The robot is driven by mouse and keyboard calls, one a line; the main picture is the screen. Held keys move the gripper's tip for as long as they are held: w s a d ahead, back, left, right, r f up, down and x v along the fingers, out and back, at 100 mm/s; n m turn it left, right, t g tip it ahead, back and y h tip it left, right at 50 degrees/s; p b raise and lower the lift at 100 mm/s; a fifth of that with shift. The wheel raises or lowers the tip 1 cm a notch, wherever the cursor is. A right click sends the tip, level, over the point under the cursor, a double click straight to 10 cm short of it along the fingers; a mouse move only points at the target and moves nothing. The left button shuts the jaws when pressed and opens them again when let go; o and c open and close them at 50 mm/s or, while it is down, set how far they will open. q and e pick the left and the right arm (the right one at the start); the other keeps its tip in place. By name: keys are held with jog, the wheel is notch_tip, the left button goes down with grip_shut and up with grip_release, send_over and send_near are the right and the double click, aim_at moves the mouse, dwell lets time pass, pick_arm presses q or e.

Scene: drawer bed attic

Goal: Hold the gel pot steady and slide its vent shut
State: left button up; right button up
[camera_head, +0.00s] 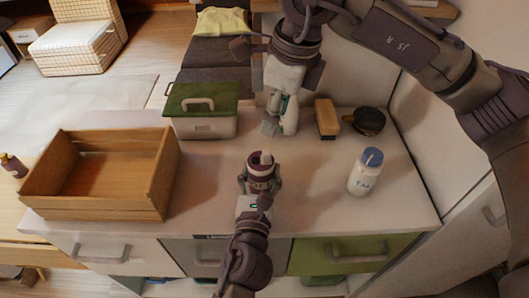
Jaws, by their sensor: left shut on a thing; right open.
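My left gripper (261,169) is the lower one, above the front middle of the white counter. It is shut on a small pale thing (266,158), which seems to be the gel pot. The fingers hide most of it, and its vent cannot be made out. My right gripper (279,127) comes down from above, behind the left gripper and apart from it. It is open, pointing down near the back of the counter.
An empty wooden crate (100,202) stands on the left. A green-lidded box (202,122) is behind it. A tan block (326,118), a dark round pot (369,121) and a blue-capped white bottle (363,178) stand on the right.

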aim_at(265, 151)
jog(key=f+n, duration=0.1)
jog(key=f, duration=0.2)
jog(key=a+f+n+h, duration=0.1)
jog(key=f+n, duration=0.1)
jog(key=f, duration=0.1)
jog(key=w+f+n+g, duration=0.1)
jog(key=f, duration=0.3)
jog(key=shift+w+a+n+h, duration=0.1)
jog(key=shift+a+n+h, duration=0.2)
jog(key=shift+a+h, duration=0.1)
grip_shut()
